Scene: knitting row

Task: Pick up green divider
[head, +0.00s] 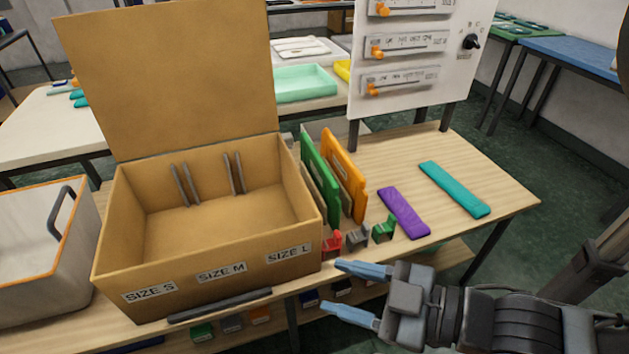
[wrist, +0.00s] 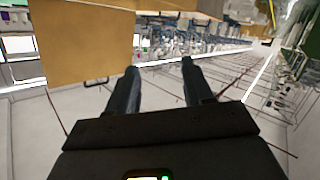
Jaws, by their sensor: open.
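The green divider (head: 319,178) is a thin upright panel on the wooden table, just right of the box, beside an orange divider (head: 344,172). My gripper (head: 352,288) is open and empty at the table's front edge, in front of and below the dividers, with its blue fingers pointing left. In the wrist view the two dark fingers (wrist: 160,75) are apart with nothing between them. I cannot make out the green divider in the wrist view.
The open brown box (head: 200,260) with size labels and slots stands left of the dividers. Small red (head: 332,243), grey (head: 357,238) and green (head: 384,229) clips sit in front. Purple (head: 404,212) and teal (head: 454,188) strips lie right. A white panel (head: 405,90) stands behind.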

